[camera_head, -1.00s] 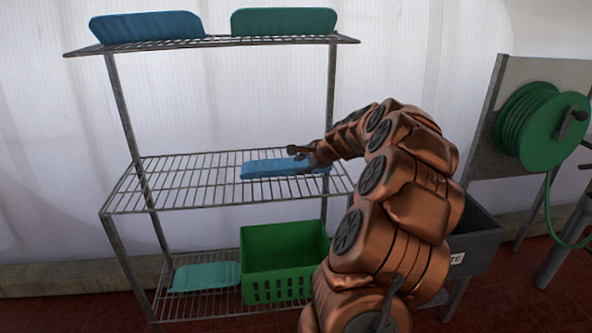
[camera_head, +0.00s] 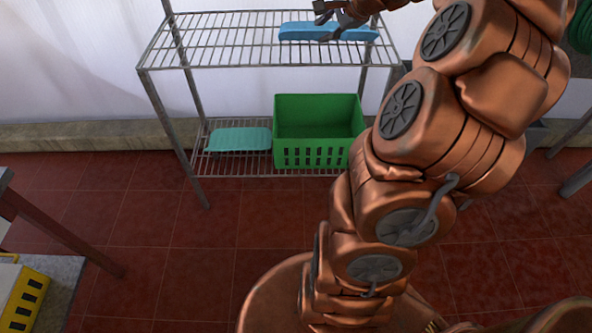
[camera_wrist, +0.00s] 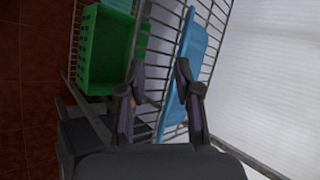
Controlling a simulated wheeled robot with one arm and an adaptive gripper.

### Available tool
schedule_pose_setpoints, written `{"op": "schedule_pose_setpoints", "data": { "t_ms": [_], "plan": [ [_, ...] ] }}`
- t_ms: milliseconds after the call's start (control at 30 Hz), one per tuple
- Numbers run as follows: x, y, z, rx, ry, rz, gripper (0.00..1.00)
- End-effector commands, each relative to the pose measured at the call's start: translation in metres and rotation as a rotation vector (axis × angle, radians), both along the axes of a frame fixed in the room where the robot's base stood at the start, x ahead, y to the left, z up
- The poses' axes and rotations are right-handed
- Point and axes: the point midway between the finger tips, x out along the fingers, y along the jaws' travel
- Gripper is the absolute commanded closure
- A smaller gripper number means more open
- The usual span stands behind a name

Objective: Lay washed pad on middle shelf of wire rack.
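A blue pad (camera_head: 300,31) lies flat on the middle shelf (camera_head: 215,50) of the wire rack, toward its right end. It also shows in the wrist view (camera_wrist: 194,45), resting along the shelf wires and partly hidden behind one finger. My gripper (camera_head: 334,18) is just above the pad at the top of the head view. In the wrist view my gripper (camera_wrist: 157,80) has its two fingers spread apart, with nothing clamped between them. Whether a finger still touches the pad I cannot tell.
A green crate (camera_head: 318,152) and a teal pad (camera_head: 238,140) sit on the bottom shelf. The left part of the middle shelf is bare. A yellow item (camera_head: 25,298) is at the lower left, near a table leg (camera_head: 70,240). Red tiled floor lies in front of the rack.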

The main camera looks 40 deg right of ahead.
Motion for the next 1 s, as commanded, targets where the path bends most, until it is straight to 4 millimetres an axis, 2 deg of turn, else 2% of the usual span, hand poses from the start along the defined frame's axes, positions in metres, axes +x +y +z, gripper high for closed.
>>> {"op": "schedule_pose_setpoints", "data": {
  "t_ms": [33,100,167,200,300,433,500,600,700,800,900,1000],
  "plan": [
    [0.004,0.042,0.0,-0.032,0.029,0.108,0.67],
    [0.0,0.102,-0.005,-0.083,0.083,0.275,0.67],
    [-0.009,0.146,-0.011,-0.13,0.124,0.408,0.67],
    [-0.019,0.174,-0.015,-0.161,0.154,0.498,0.67],
    [-0.05,0.235,-0.027,-0.237,0.225,0.715,0.67],
    [-0.104,0.295,-0.045,-0.335,0.316,0.983,0.67],
    [-0.136,0.317,-0.055,-0.385,0.366,1.119,0.67],
    [-0.186,0.339,-0.069,-0.452,0.441,1.306,0.67],
    [-0.232,0.348,-0.08,-0.513,0.506,1.468,0.67],
    [-0.27,0.348,-0.088,-0.553,0.562,1.594,0.67],
    [-0.295,0.344,-0.094,-0.574,0.603,1.676,0.67],
    [-0.308,0.341,-0.097,-0.587,0.624,1.719,0.67]
  ]
}}
